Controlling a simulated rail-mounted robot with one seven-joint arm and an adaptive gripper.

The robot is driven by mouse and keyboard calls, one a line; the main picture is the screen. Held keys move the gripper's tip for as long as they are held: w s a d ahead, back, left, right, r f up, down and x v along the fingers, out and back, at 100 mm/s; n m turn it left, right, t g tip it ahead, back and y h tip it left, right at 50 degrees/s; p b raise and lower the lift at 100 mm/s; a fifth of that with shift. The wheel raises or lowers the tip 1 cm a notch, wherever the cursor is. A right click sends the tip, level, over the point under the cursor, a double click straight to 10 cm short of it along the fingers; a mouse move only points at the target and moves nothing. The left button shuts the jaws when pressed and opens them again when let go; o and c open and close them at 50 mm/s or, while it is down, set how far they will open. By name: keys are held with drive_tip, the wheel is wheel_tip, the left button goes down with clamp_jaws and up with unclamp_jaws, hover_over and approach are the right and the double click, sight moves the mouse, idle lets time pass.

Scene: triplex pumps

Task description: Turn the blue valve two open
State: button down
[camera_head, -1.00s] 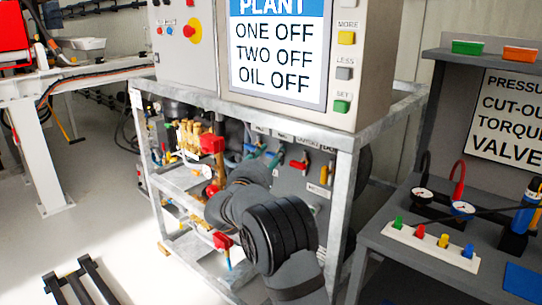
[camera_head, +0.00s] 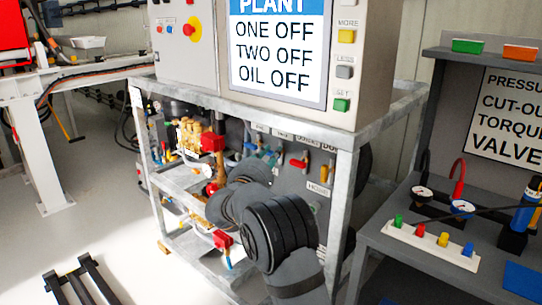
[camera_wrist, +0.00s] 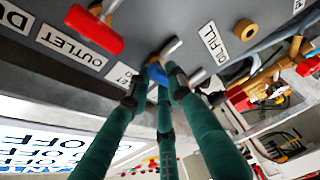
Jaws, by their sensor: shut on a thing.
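In the wrist view, my gripper (camera_wrist: 158,84) has dark green fingers closed around a blue valve handle (camera_wrist: 155,73) on the grey panel. Only a small part of the blue handle shows between the fingertips; its angle is hard to tell. A silver stem (camera_wrist: 171,48) sticks out beside it. In the head view, my dark arm links stand in front of the pump frame. They cover much of the panel, and small blue parts (camera_head: 249,148) show just above them. The plant screen (camera_head: 278,50) reads "ONE OFF, TWO OFF, OIL OFF".
A red valve handle (camera_wrist: 95,30) sits beside the "OUTLET" label, close to my fingers. An "OIL FILL" label (camera_wrist: 214,43) and a brass fitting (camera_wrist: 245,30) lie on the other side. The metal frame (camera_head: 343,190) surrounds the pumps. A side bench (camera_head: 440,265) stands at right.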

drive_tip(key=shift+r+n+p, duration=0.15)
drive_tip(key=shift+n+p, duration=0.15)
drive_tip(key=shift+p, duration=0.1)
drive_tip(key=n+g+p, duration=0.1)
drive_tip(key=p, duration=0.1)
drive_tip(key=n+p, duration=0.2)
drive_tip(key=shift+w+a+r+g+p, duration=0.1)
drive_tip(key=shift+r+g+p, duration=0.25)
drive_tip(key=shift+g+p, duration=0.05)
drive_tip(key=n+g+p, duration=0.1)
drive_tip(key=n+p, duration=0.1)
drive_tip(key=p, duration=0.4)
drive_tip(key=n+g+h+p, duration=0.1)
drive_tip(key=n+p, duration=0.2)
drive_tip(key=p, duration=0.3)
drive_tip(key=n+g+h+p, duration=0.1)
drive_tip(key=n+p, duration=0.1)
drive_tip(key=p, duration=0.4)
drive_tip(key=shift+w+a+g, duration=0.15)
drive_tip(key=shift+a+g, duration=0.15)
drive_tip(key=shift+f+n+g+h+p, duration=0.25)
drive_tip(key=shift+n+g+h+p, duration=0.15)
drive_tip(key=shift+n+p, duration=0.3)
drive_tip(key=shift+f+n+g+h+p, duration=0.3)
drive_tip(key=shift+n+h+p, duration=0.1)
drive_tip(key=shift+n+p, duration=0.3)
drive_tip(key=shift+w, duration=0.1)
drive_tip(key=c, duration=1.7)
unclamp_jaws()
drive_tip(key=shift+r, duration=0.1)
